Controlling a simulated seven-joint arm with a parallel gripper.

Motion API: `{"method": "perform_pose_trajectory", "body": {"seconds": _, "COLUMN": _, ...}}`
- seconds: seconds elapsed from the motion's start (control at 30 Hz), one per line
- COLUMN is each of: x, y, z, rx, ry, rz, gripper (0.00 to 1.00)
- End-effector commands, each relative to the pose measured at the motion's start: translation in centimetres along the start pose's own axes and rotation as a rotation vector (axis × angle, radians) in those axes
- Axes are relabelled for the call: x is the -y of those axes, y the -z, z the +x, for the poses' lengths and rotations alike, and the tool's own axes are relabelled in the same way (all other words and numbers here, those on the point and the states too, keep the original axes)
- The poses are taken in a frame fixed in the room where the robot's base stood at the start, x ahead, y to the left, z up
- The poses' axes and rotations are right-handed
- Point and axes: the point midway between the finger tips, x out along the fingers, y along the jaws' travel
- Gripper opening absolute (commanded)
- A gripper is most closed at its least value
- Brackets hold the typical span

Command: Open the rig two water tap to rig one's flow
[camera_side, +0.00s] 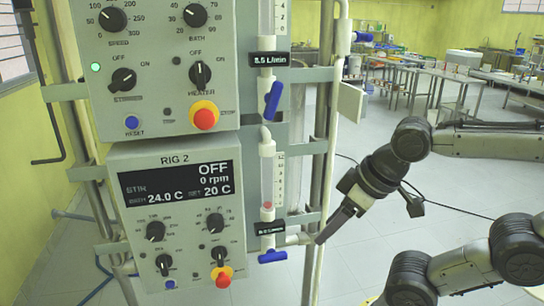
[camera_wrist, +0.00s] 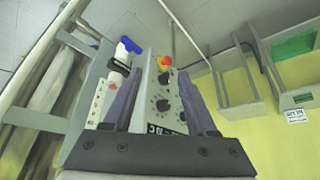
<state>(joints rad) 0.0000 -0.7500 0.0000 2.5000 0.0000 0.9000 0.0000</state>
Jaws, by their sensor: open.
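The rig two water tap has a blue handle (camera_side: 272,256) lying crosswise, nearly level, below a small black flow display (camera_side: 270,227) that seems to read 0.0 L/min. Its red float (camera_side: 267,205) sits low in the tube. The rig one tap handle (camera_side: 273,100) is turned steeply, close to upright, below a display (camera_side: 269,59) reading about 8.5 L/min. My gripper (camera_side: 319,239) is open and empty, to the right of the rig two tap and apart from it. In the wrist view a blue tap handle (camera_wrist: 131,45) shows beyond the left finger of my gripper (camera_wrist: 158,78).
The rig two panel (camera_side: 128,215), reading OFF, stands left of the tap, with a red and yellow stop button (camera_side: 223,278). The rig one panel (camera_side: 155,100) is above. An upright frame post (camera_side: 312,270) stands near my fingertips.

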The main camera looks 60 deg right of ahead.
Motion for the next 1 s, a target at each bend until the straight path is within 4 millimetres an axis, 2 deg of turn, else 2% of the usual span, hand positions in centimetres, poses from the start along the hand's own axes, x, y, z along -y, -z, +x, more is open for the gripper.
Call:
{"method": "perform_pose_trajectory", "body": {"seconds": 0.17, "x": 0.0, "y": 0.3, "z": 0.3, "rx": 0.040, "ry": -0.006, "rz": 0.001, "gripper": 0.57}}
{"method": "perform_pose_trajectory", "body": {"seconds": 0.37, "x": -0.5, "y": 1.5, "z": 2.6, "rx": 0.258, "ry": -0.082, "rz": 0.014, "gripper": 0.57}}
{"method": "perform_pose_trajectory", "body": {"seconds": 0.7, "x": -0.8, "y": 4.3, "z": 9.0, "rx": 0.622, "ry": -0.416, "rz": -0.004, "gripper": 0.57}}
{"method": "perform_pose_trajectory", "body": {"seconds": 1.0, "x": 0.3, "y": 6.0, "z": 16.4, "rx": 0.743, "ry": -0.834, "rz": -0.092, "gripper": 0.57}}
